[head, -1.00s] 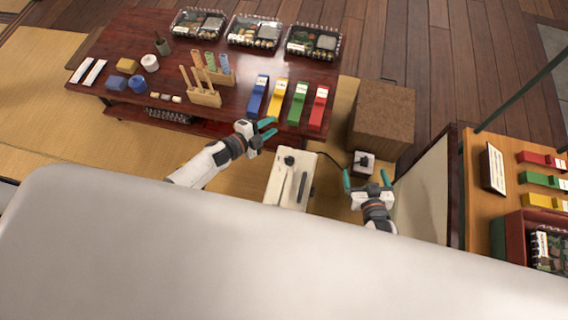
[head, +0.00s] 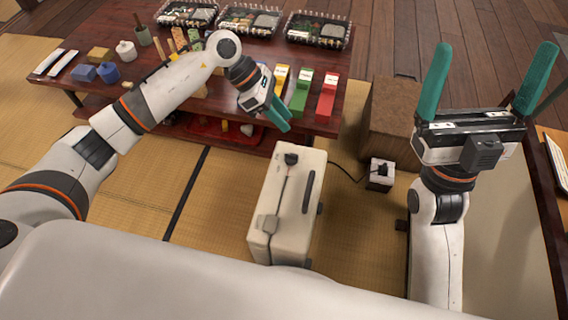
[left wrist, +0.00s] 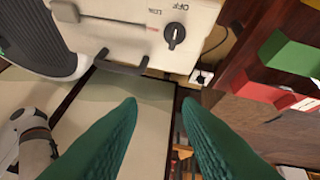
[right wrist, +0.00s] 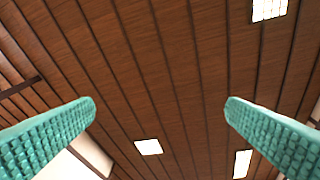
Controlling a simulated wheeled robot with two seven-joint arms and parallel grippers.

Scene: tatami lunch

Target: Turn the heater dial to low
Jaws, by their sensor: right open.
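The heater (head: 268,195) is a cream box standing on the tatami in the middle of the head view. Its dark dial (head: 290,158) is at the far end of the top, beside a long slot. In the left wrist view the black dial (left wrist: 174,35) shows near the labels OFF and LOW; which one it points at is not clear. My left gripper (head: 284,121) is above and beyond the heater's far end, not touching the dial, with its fingers apart and empty. My right gripper (head: 490,85) is raised at the right, open and empty, pointing up.
The low red-brown table (head: 225,100) with coloured blocks and bento boxes stands beyond the heater. A small white socket box (head: 380,174) with a cord is right of the heater, near a brown box (head: 389,115). Tatami is clear left of the heater.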

